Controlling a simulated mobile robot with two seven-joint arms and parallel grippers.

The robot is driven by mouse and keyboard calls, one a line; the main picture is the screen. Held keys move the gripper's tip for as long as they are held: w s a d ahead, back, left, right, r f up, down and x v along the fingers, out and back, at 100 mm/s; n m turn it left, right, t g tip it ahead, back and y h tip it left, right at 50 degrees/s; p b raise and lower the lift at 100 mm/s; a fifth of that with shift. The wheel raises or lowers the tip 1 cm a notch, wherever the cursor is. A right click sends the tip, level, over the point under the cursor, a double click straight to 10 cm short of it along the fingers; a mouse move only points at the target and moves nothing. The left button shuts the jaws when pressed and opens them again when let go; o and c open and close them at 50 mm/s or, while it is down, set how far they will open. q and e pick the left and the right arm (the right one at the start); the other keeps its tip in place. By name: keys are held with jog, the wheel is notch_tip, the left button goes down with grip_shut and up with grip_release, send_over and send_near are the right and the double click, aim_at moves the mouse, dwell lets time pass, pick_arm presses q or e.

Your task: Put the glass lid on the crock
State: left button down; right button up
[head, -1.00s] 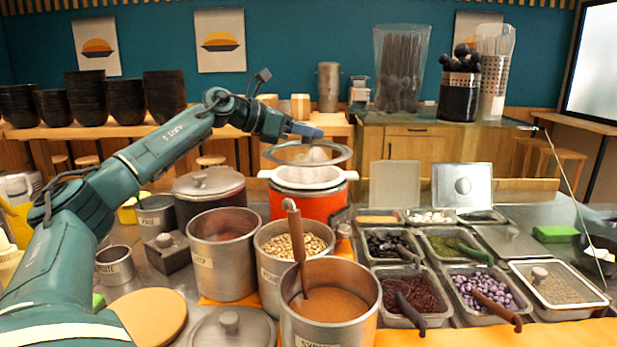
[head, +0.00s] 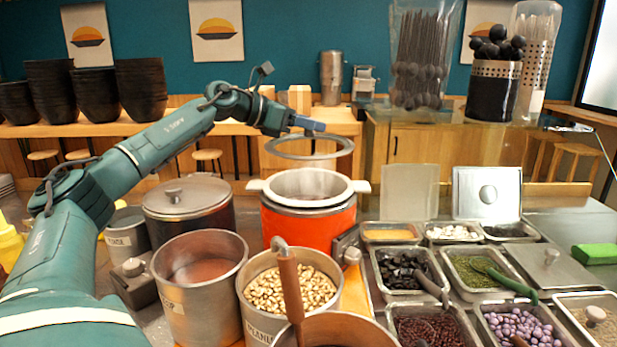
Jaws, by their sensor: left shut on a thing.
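The crock (head: 308,222) is an orange-red pot with a white rim and side handles, standing at the middle of the counter. Its top is open and a grey inside shows. The glass lid (head: 309,157), clear with a grey rim, hangs level above the crock, with a gap between them. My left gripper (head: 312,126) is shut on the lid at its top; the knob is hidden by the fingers. My right gripper is not in view.
A lidded dark pot (head: 187,207) stands left of the crock. A metal pot of reddish soup (head: 200,285) and a pot of peanuts (head: 291,287) stand in front. Topping trays (head: 410,268) fill the right side.

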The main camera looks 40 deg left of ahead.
pick_arm(q)
notch_tip(320, 180, down, 9)
jog(key=b, duration=0.1)
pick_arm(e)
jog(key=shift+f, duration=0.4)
pick_arm(q)
jog(key=shift+r, duration=0.1)
jog(key=shift+f+b, duration=0.2)
jog(key=shift+b, duration=0.1)
jog(key=c, duration=1)
grip_release()
jog(key=shift+r, duration=0.1)
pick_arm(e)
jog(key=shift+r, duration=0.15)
pick_arm(q)
jog(key=b+v, duration=0.1)
jog(key=v, duration=1)
jog(key=shift+s+a, duration=0.1)
jog(key=shift+s+a+r, duration=0.15)
jog(key=shift+s+r, duration=0.1)
jog(key=shift+s, duration=0.1)
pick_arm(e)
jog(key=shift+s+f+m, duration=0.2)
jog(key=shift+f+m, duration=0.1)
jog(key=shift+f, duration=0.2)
